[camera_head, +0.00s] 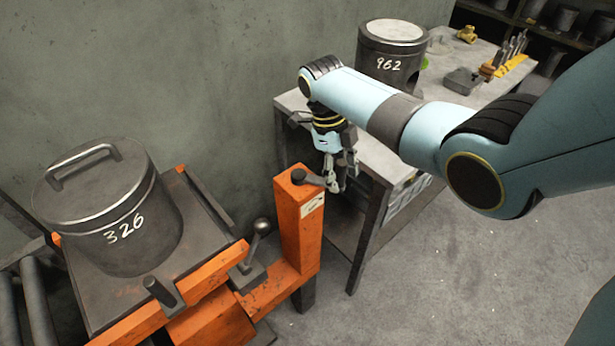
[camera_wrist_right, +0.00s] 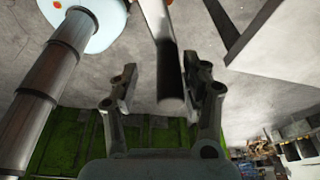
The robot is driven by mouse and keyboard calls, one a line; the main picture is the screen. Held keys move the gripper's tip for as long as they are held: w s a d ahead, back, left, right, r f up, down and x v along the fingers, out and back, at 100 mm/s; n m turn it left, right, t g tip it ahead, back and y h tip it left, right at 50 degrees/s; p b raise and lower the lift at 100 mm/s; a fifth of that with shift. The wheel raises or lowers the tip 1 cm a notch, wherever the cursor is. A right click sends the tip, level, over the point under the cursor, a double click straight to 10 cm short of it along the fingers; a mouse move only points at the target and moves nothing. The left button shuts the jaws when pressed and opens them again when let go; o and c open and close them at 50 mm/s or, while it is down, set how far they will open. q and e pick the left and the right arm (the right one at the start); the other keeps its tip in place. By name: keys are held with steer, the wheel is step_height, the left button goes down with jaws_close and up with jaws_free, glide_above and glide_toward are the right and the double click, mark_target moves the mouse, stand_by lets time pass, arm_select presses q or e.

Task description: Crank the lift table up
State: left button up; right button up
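The lift table (camera_head: 105,304) stands at lower left in the head view, a dark platform on an orange frame. An orange post (camera_head: 301,235) with a small white label rises at its right corner. A dark crank (camera_head: 309,178) sits on top of the post, its arm pointing right to my right gripper (camera_head: 342,182). The gripper hides the crank's outer end. In the right wrist view, a grey bar (camera_wrist_right: 172,85), seemingly the crank grip, lies between the spread fingers (camera_wrist_right: 163,88). It is close to the right finger, with a gap at the left. My left gripper is out of view.
A lidded drum marked 326 (camera_head: 118,225) stands on the lift table. A lever with a ball knob (camera_head: 258,232) stands left of the post. A workbench (camera_head: 294,101) with a drum marked 962 (camera_head: 390,62) stands behind my right arm.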

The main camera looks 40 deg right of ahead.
steer(key=shift+w+d, duration=0.1)
steer(key=shift+d+r, duration=0.1)
steer(key=shift+r, duration=0.2)
step_height(320, 180, up, 8)
steer(key=shift+f, duration=0.2)
stand_by(0.4)
